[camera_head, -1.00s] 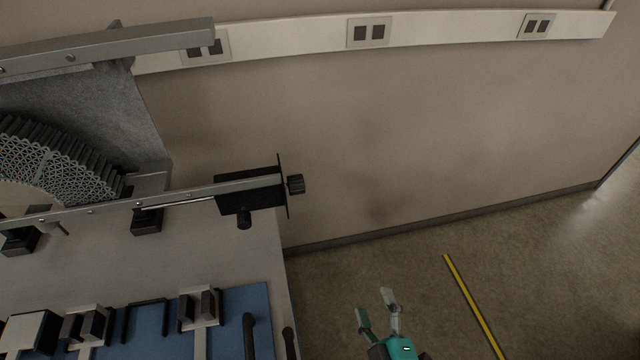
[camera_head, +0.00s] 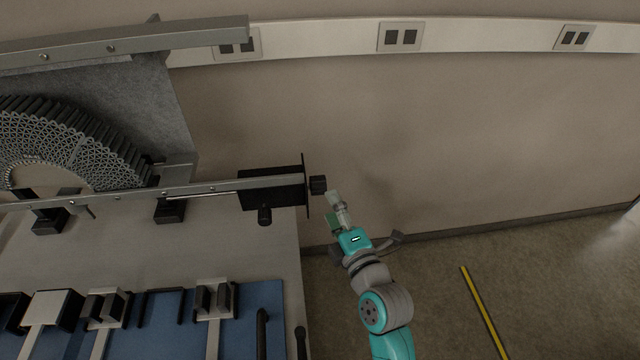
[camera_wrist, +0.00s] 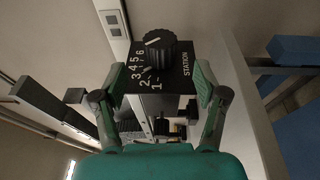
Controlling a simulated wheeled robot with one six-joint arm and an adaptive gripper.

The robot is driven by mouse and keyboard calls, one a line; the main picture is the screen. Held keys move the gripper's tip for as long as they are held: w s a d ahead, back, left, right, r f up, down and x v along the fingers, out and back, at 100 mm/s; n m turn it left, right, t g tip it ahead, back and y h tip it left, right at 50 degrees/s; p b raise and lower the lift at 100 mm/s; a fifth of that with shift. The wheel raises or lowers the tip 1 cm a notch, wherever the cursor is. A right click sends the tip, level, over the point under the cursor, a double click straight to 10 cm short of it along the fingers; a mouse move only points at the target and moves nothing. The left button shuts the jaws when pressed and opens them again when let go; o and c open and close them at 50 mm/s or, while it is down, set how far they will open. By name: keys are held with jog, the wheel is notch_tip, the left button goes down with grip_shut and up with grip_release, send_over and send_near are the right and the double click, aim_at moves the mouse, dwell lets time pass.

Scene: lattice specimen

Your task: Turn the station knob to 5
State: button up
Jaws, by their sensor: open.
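The black station knob (camera_head: 318,185) sticks out from the right side of a dark plate (camera_head: 305,190) at the end of a rail. In the wrist view the knob (camera_wrist: 161,48) is ribbed and has a white line on its face. Beside it the plate (camera_wrist: 178,78) reads STATION, with numbers 1 to 6. I cannot tell surely which number the line marks. My gripper (camera_head: 335,206) is just below and right of the knob. In the wrist view my gripper (camera_wrist: 158,82) is open, its fingers apart on either side of the plate, holding nothing.
A workbench (camera_head: 230,235) with a blue mat (camera_head: 255,300) and several fixtures lies at left. A curved lattice piece (camera_head: 80,145) stands behind the rail. The wall carries a socket strip (camera_head: 480,37). Floor with a yellow stripe (camera_head: 483,310) is open at right.

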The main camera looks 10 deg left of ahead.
aim_at(320, 185)
jog(key=x, duration=0.7)
jog(key=shift+w+a, duration=0.1)
jog(key=shift+w, duration=0.3)
jog(key=c, duration=1.2)
